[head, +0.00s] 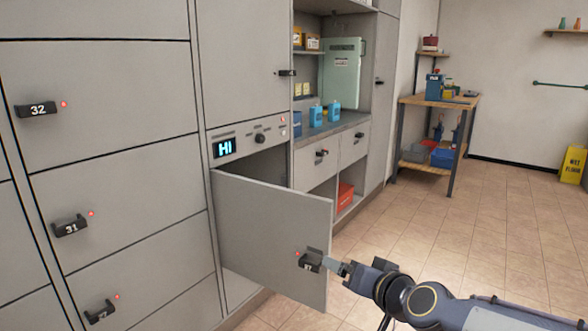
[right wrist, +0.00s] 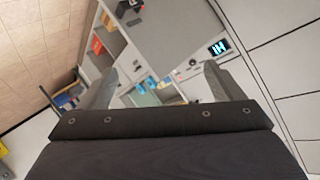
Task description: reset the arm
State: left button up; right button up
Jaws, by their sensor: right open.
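My right arm comes in from the lower right of the head view. Its gripper (head: 343,268) is at the dark handle (head: 309,262) on the outer edge of a grey locker door (head: 265,235), which stands swung open. From the head view I cannot tell whether the fingers touch the handle. In the right wrist view the two grey fingers of my right gripper (right wrist: 160,82) are wide apart with nothing held between them. My left gripper is not in view.
Closed lockers (head: 110,90) with numbered handles fill the left. A lit display (head: 224,148) reads HI above the open compartment. A counter (head: 335,127) holds blue bottles. A workbench (head: 440,98) stands farther back, a yellow sign (head: 573,165) at far right. The tiled floor (head: 480,220) is clear.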

jog(key=s+d+f+g+h, duration=0.1)
jog(key=s+d+f+g, duration=0.2)
jog(key=s, duration=0.6)
jog(key=s+d+f+g, duration=0.2)
jog(key=s+d+f, duration=0.15)
jog(key=s, duration=0.65)
jog(key=s+d+f+g+h, duration=0.1)
jog(key=s+d+f+g, duration=0.2)
jog(key=s, duration=0.6)
notch_tip(320, 180, up, 29)
jog(key=p, duration=3)
jog(key=shift+w+a+r+n+t+p, duration=0.15)
jog(key=shift+a+n+t+p, duration=0.15)
jog(key=shift+t+p, duration=0.1)
